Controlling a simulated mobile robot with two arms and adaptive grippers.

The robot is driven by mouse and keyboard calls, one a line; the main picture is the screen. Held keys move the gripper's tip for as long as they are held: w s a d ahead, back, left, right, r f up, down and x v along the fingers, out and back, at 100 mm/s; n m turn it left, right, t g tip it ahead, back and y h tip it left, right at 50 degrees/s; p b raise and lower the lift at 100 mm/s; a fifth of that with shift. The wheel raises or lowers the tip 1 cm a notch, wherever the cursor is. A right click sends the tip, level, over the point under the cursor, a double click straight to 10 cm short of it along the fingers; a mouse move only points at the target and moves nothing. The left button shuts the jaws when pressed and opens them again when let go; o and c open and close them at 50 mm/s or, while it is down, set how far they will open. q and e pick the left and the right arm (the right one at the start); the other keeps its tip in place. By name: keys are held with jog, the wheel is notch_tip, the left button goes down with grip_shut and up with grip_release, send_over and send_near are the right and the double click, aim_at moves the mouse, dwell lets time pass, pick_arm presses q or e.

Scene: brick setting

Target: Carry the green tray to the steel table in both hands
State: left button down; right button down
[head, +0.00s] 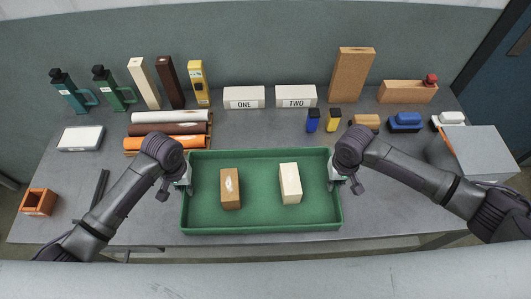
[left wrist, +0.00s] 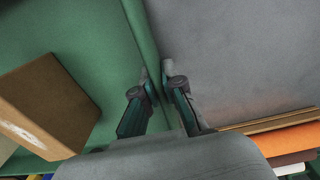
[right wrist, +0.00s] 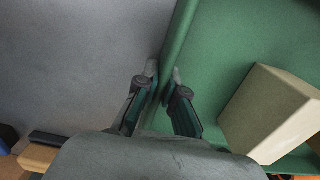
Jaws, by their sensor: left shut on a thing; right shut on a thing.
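The green tray (head: 262,217) is at the front middle of the grey table in the head view, with a brown block (head: 230,188) and a cream block (head: 291,183) standing in it. My left gripper (head: 185,181) is shut on the tray's left wall; the left wrist view shows its fingers (left wrist: 165,90) on either side of the rim. My right gripper (head: 335,179) is shut on the right wall, and the right wrist view shows its fingers (right wrist: 163,85) astride the rim. Whether the tray touches the table is hard to tell.
The grey table (head: 100,160) carries rolls (head: 165,130) behind the tray at left, boxes marked ONE (head: 244,98) and TWO (head: 296,97), and small blue (head: 313,121) and yellow (head: 333,119) bottles. An orange box (head: 38,202) is at far left, a grey box (head: 476,152) at right.

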pick_arm(q)
jog(key=c, duration=1.3)
grip_release()
pick_arm(e)
jog(key=c, duration=1.3)
grip_release()
jog(key=shift+r, duration=0.2)
pick_arm(q)
notch_tip(320, 180, up, 12)
jog(key=shift+f, duration=0.1)
pick_arm(e)
notch_tip(320, 180, up, 12)
jog(key=shift+f, duration=0.25)
pick_arm(q)
jog(key=shift+s, duration=0.15)
pick_arm(e)
jog(key=shift+s+f, duration=0.1)
jog(key=shift+s, duration=0.05)
